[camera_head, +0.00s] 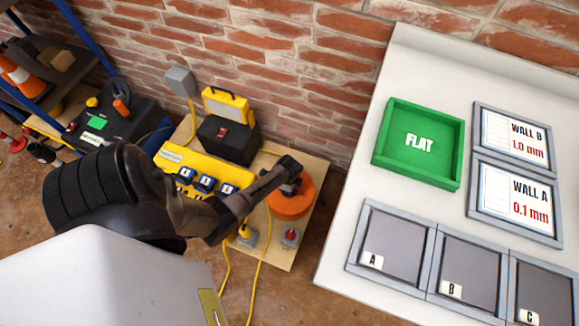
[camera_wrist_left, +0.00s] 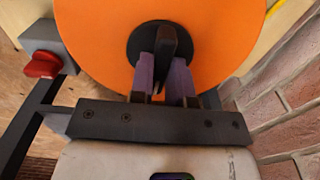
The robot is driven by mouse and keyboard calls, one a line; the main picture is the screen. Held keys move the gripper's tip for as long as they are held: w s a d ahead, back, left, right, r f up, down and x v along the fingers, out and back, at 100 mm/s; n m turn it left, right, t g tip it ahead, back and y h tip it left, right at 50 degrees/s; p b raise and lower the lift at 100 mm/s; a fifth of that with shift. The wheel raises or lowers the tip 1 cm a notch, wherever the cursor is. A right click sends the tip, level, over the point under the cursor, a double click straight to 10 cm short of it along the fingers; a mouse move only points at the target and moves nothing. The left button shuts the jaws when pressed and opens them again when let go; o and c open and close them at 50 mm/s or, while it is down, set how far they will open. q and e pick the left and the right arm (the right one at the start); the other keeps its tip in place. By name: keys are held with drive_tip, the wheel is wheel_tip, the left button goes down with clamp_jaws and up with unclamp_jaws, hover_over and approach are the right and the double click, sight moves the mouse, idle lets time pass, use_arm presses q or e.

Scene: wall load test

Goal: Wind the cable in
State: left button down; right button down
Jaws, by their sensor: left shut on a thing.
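An orange cable reel (camera_head: 290,200) stands on the wooden board, and it fills the upper part of the left wrist view (camera_wrist_left: 95,45). It has a dark hub with a dark upright handle (camera_wrist_left: 176,45) at its middle. My left gripper (camera_head: 290,172) reaches over the reel. In the left wrist view, its two purple-grey fingers (camera_wrist_left: 163,75) are shut on the dark handle. A yellow cable (camera_head: 262,262) runs off the front of the board towards the floor. My right gripper is not in view.
A red knob on a grey box (camera_head: 290,236) sits beside the reel. A yellow socket panel (camera_head: 190,172), a black case (camera_head: 228,138) and a yellow lamp (camera_head: 227,105) stand on the board. A white table with a green FLAT tray (camera_head: 457,150) is at right; a brick wall is behind.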

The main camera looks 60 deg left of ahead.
use_arm(q)
drive_tip(key=shift+r+n+p, duration=0.25)
drive_tip(key=shift+n+p, duration=0.35)
drive_tip(key=shift+p, duration=0.35)
drive_tip(key=shift+n+p, duration=0.7)
drive_tip(key=shift+p, duration=0.3)
drive_tip(key=shift+n+p, duration=0.65)
drive_tip(key=shift+n, duration=0.35)
drive_tip(key=n+p, duration=0.1)
drive_tip(key=n, duration=0.3)
drive_tip(key=shift+f+p, duration=0.15)
drive_tip(key=shift+p, duration=0.25)
drive_tip(key=n+p, duration=0.1)
drive_tip(key=n, duration=0.4)
drive_tip(key=shift+f+n, duration=0.1)
drive_tip(key=shift+n, duration=0.3)
drive_tip(key=n, duration=0.5)
drive_tip(key=shift+p, duration=0.3)
drive_tip(key=n, duration=0.5)
drive_tip(key=shift+n, duration=0.4)
drive_tip(key=n, duration=0.3)
drive_tip(key=shift+n, duration=0.4)
drive_tip(key=n, duration=0.3)
drive_tip(key=shift+n, duration=2)
